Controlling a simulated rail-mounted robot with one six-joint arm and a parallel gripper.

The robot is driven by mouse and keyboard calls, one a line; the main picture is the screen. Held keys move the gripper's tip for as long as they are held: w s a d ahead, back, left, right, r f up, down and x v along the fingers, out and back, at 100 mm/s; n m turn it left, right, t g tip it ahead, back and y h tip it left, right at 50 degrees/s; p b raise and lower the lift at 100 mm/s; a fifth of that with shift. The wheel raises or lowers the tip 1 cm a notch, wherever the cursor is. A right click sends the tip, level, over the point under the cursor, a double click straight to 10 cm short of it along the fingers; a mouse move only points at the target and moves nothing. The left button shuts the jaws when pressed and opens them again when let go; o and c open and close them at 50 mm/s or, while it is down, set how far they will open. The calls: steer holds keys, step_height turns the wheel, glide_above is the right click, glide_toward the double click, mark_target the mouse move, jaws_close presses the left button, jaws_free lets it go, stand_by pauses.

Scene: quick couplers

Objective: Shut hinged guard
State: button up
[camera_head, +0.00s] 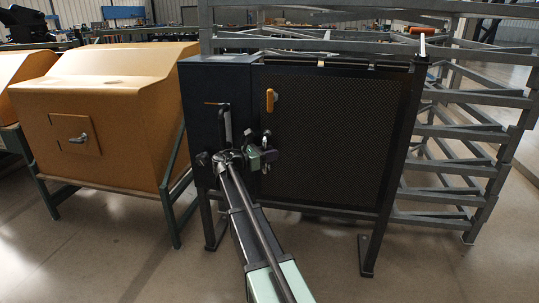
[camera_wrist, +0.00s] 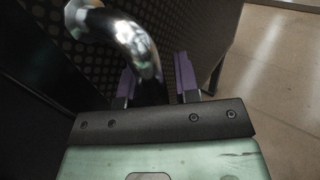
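The hinged guard is a dark perforated panel (camera_head: 335,130) in a black frame, with hinge-like fittings along its top edge. It looks close to upright; I cannot tell whether it sits fully against the frame. In the wrist view its perforated face (camera_wrist: 200,25) fills the upper part. A curved chrome handle (camera_wrist: 130,40) stands out from it. My gripper (camera_wrist: 154,66) has two purple-padded fingers apart, one on each side of the handle bar. A gap shows between the bar and the right finger. In the head view my gripper (camera_head: 266,152) is at the guard's left edge, largely hiding the handle.
An orange latch-like piece (camera_head: 270,100) is on the panel's upper left. A dark cabinet section (camera_head: 203,100) adjoins the guard on the left. An orange-brown hooded box (camera_head: 110,115) stands further left, and a grey metal rack (camera_head: 460,135) behind right. The front floor is clear.

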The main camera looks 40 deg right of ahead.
steer(key=shift+a, duration=0.1)
steer(key=w+a, duration=0.1)
steer(key=a, duration=0.9)
steer(key=shift+w+a, duration=0.25)
steer(key=shift+a, duration=0.05)
